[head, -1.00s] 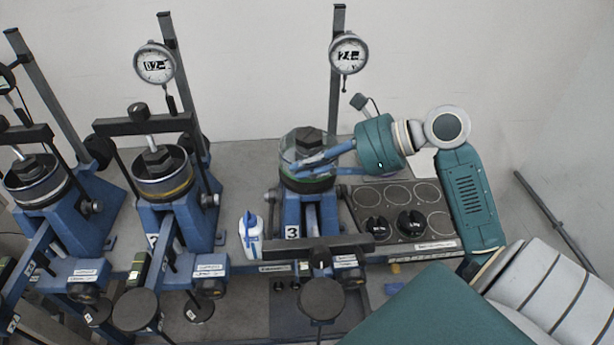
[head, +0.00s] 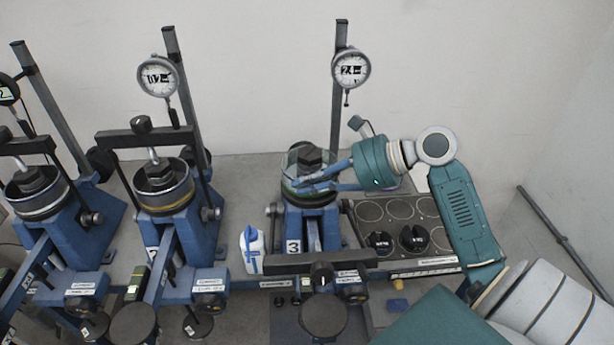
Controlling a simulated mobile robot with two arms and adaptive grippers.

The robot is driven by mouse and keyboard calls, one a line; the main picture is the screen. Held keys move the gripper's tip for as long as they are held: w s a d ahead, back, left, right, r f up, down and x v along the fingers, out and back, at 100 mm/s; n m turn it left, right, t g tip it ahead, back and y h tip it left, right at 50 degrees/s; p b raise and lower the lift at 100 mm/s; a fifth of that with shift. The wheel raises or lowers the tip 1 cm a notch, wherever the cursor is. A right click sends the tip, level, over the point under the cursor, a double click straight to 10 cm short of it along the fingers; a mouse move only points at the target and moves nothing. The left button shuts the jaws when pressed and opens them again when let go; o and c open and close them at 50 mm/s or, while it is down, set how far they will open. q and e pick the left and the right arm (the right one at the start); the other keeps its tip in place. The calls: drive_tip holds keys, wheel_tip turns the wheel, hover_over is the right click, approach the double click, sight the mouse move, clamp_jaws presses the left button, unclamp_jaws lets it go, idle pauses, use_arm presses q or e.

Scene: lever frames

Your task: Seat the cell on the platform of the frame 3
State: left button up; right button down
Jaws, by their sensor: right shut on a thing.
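Frame 3 (head: 293,246) is a blue lever frame, the rightmost of those in view, with a white "3" label. The cell (head: 306,160), a clear round body with a black hexagonal cap, is upright at the platform of frame 3. My right gripper (head: 300,186) reaches in from the right and is shut on the cell, its blue fingers across the cell's near side. The platform is mostly hidden under the cell, so I cannot tell whether the cell rests on it or hangs just above. My left gripper is not in view.
A dial gauge (head: 351,69) on a post stands behind frame 3. A black yoke bar (head: 300,262) lies low in front of it. A white-blue bottle (head: 252,250) stands left. A tray (head: 372,212) with round recesses and black parts lies right. Another frame (head: 190,232) holds a cell.

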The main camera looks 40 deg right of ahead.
drive_tip(key=shift+p, duration=0.9)
idle(0.7)
drive_tip(key=shift+f+p, duration=0.3)
drive_tip(key=shift+p, duration=0.2)
idle(0.6)
drive_tip(key=c, duration=1.8)
unclamp_jaws()
drive_tip(key=shift+s+f, duration=0.15)
drive_tip(key=shift+f, duration=0.05)
